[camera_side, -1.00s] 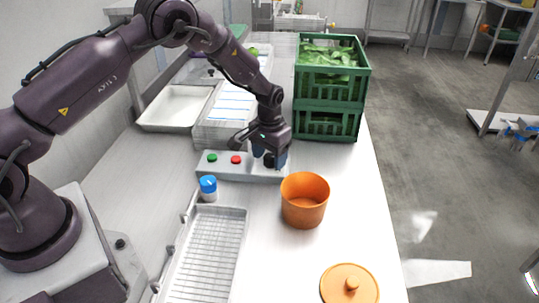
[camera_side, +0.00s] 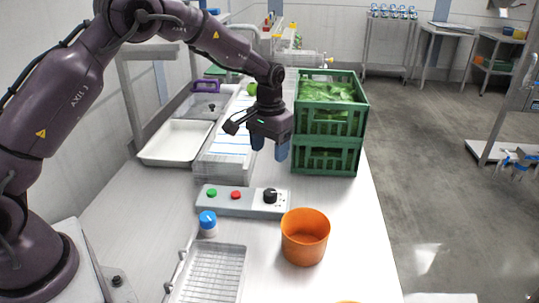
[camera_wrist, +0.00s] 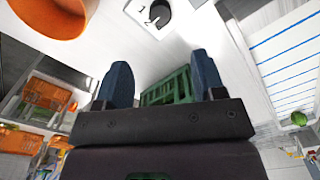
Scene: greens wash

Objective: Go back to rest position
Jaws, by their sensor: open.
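My gripper (camera_side: 270,150) hangs above the table, behind and above the black knob (camera_side: 270,195) of the grey control box (camera_side: 225,203). Its two blue fingers are apart with nothing between them. In the wrist view my gripper (camera_wrist: 162,85) also shows open and empty, with the knob (camera_wrist: 156,12) and its printed numbers beyond the fingertips. The control box also carries a green button (camera_side: 212,193) and a red button (camera_side: 236,195).
Two stacked green crates (camera_side: 325,162) stand right of my gripper, leafy greens (camera_side: 325,91) in the upper one. An orange pot (camera_side: 304,240), a blue-capped jar (camera_side: 208,222) and a wire-rack tray (camera_side: 212,275) are in front. A white tray (camera_side: 177,142) lies at left.

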